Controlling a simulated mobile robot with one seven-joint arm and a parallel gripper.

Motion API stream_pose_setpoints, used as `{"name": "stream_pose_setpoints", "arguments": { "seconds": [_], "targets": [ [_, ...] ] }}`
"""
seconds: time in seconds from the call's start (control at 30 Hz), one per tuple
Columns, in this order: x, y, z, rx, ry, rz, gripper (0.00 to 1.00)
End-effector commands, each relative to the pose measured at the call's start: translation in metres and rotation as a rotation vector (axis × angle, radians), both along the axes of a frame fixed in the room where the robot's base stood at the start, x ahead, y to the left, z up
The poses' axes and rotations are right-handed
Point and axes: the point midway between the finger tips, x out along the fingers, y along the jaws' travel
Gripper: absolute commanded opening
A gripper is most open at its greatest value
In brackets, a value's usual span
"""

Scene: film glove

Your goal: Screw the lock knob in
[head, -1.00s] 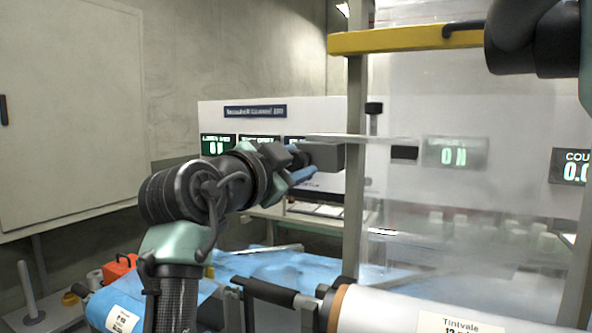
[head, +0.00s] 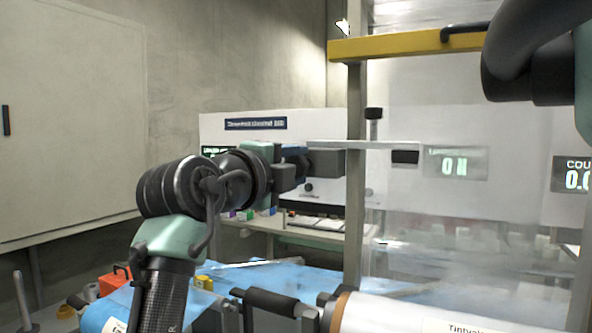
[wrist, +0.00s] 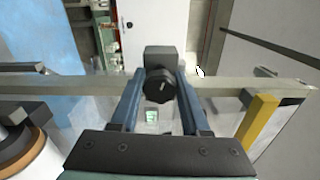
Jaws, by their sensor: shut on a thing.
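The lock knob (wrist: 159,87) is a round black knob in the middle of the wrist view. It sits at the face of a dark grey block (wrist: 160,55). My gripper (wrist: 160,83) has one blue finger on each side of the knob and is shut on it. In the head view my gripper (head: 292,166) points right at the dark block (head: 328,162), which is beside the upright post (head: 355,200). The knob is mostly hidden there by my fingers. How deep it is screwed in cannot be told.
A yellow bar (head: 410,44) crosses above the post, and clear film (head: 460,220) hangs to the right. A white film roll (head: 400,313) is low in front. A blue-covered surface (head: 270,280) and a shelf with small coloured items (head: 320,232) are behind.

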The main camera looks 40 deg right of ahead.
Motion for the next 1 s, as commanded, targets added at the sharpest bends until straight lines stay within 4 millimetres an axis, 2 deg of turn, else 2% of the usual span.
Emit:
{"name": "stream_pose_setpoints", "arguments": {
  "seconds": [0.03,0.4,0.97,1.0],
  "targets": [
    [0.001,0.0006,-0.0057,0.023,-0.023,-0.001,0.0],
    [0.0013,0.0009,-0.0053,0.084,-0.171,-0.001,0.0],
    [0.001,0.0006,-0.0051,0.094,-0.196,-0.001,0.0],
    [0.001,0.0006,-0.005,0.093,-0.196,-0.001,0.51]
  ]
}}
